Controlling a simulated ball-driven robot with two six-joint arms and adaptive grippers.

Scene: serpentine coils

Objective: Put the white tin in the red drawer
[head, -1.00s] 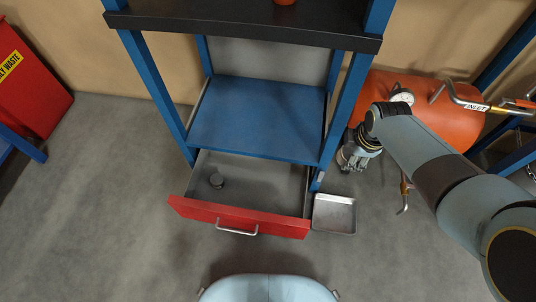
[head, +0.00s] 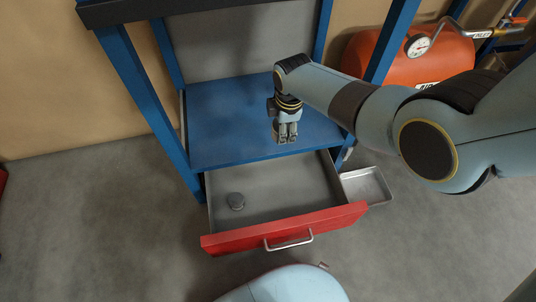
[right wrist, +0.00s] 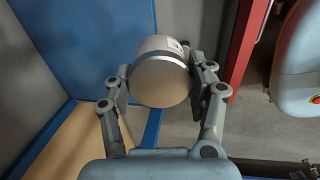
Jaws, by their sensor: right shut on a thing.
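My right gripper (head: 287,136) is above the back part of the open drawer, near the front edge of the blue shelf. In the right wrist view the right gripper (right wrist: 162,88) is shut on the white tin (right wrist: 162,78), a pale round tin with a grey band near its end. In the head view the tin cannot be made out behind the fingers. The red drawer (head: 290,230) is pulled out, with a grey inside; its red front also shows in the right wrist view (right wrist: 247,45). My left gripper is not in view.
The blue shelf (head: 225,125) is above the drawer. A metal tray (head: 366,186) is right of the drawer. An orange tank (head: 440,62) stands behind, right.

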